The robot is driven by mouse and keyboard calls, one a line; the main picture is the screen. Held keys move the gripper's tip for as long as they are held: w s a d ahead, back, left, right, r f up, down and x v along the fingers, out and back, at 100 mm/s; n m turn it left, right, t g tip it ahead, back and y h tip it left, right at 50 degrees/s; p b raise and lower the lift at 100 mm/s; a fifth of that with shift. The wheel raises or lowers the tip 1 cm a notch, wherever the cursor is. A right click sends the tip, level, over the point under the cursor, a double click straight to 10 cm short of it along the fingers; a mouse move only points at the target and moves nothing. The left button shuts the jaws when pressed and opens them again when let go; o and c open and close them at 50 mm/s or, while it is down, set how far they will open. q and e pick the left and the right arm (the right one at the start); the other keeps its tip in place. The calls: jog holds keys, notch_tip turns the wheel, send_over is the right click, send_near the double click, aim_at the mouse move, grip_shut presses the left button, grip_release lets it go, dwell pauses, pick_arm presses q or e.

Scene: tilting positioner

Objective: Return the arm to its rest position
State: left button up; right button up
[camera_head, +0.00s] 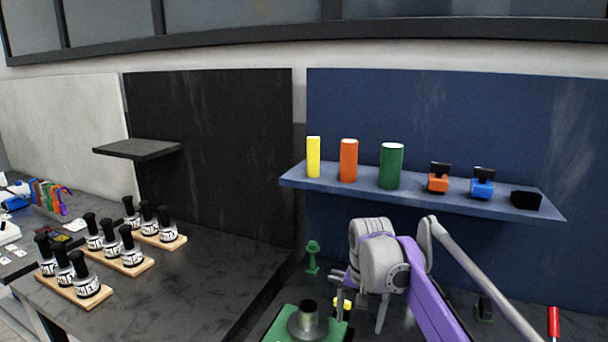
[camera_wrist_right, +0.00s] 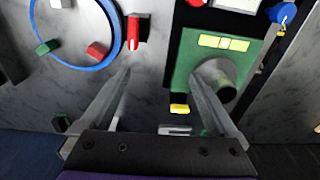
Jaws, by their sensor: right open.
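My right gripper (camera_head: 358,300) hangs from my purple and grey right arm at the lower middle of the head view. In the right wrist view its two fingers (camera_wrist_right: 160,78) are spread apart with nothing between them. A green device (camera_head: 281,329) with a grey and dark round post (camera_head: 308,322) stands just left of the gripper. In the right wrist view the green device (camera_wrist_right: 182,75) lies below the gripper, and the right finger overlaps its round post (camera_wrist_right: 228,92). Whether they touch cannot be told. My left gripper is not in view.
A blue shelf (camera_head: 300,181) holds yellow, orange and green cylinders and small clamp-like items behind my arm. Wooden racks (camera_head: 92,301) of dark-capped bottles stand at left. A blue ring (camera_wrist_right: 77,67) and a red-handled item (camera_wrist_right: 133,32) lie on the bench.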

jog(key=s+d+f+n+t, duration=0.1)
jog(key=s+f, duration=0.3)
jog(key=s, duration=0.4)
jog(key=s+d+f+n+t, duration=0.1)
jog(key=s+d+f+t, duration=0.1)
jog(key=s+f, duration=0.3)
jog(key=s+d+f+n+t, duration=0.2)
jog(key=s+f, duration=0.3)
jog(key=s, duration=0.7)
jog(key=shift+s+d, duration=0.2)
jog(key=shift+s, duration=0.2)
